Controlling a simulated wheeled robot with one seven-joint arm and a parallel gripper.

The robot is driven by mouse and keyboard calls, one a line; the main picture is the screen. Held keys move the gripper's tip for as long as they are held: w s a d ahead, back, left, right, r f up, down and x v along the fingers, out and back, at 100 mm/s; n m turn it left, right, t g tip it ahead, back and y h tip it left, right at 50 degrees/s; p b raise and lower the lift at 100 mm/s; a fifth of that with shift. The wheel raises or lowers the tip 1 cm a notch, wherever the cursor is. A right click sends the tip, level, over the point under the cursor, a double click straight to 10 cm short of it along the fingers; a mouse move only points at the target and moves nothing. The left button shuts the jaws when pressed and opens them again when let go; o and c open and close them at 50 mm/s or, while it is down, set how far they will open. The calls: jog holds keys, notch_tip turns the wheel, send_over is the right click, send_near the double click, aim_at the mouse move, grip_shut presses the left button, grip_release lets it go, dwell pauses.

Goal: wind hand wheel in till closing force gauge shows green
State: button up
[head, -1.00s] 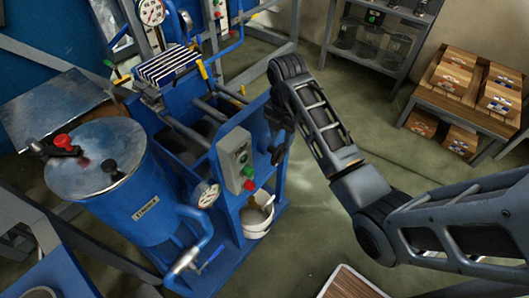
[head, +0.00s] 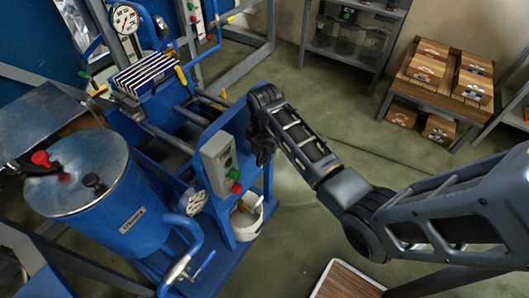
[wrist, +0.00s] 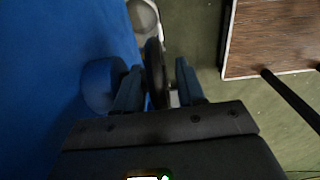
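In the head view my gripper (head: 262,150) is at the right end of the blue press, beside its end plate (head: 236,125). In the wrist view a dark wheel rim (wrist: 154,72), seen edge-on, stands between the two fingers (wrist: 160,88). The fingers are apart, with a gap between the rim and the right finger. A blue round hub (wrist: 100,85) is left of the rim. In the head view the wheel is mostly hidden by my gripper. Two white dial gauges show: one at the back (head: 125,18), one by the tank (head: 193,201). I cannot tell which is the closing force gauge; no green reading is legible.
A control box (head: 218,165) with green and red buttons is left of my gripper. A white bucket (head: 246,222) stands below. The blue tank (head: 120,205) is at left. A brown-topped surface (head: 345,283) lies at the front. Crates on a table (head: 440,92) are back right, with open floor between.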

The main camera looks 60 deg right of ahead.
grip_shut()
jog(key=shift+d+y, duration=0.1)
jog(key=shift+y, duration=0.2)
jog(key=shift+y+p, duration=0.4)
jog(key=shift+y, duration=0.1)
jog(key=shift+o, duration=0.3)
grip_release()
jog(key=shift+d+r, duration=0.2)
jog(key=shift+r, duration=1.1)
jog(key=shift+d+r, duration=0.15)
jog(key=shift+r, duration=1.1)
jog(key=shift+d+r, duration=0.2)
jog(key=shift+r, duration=1.1)
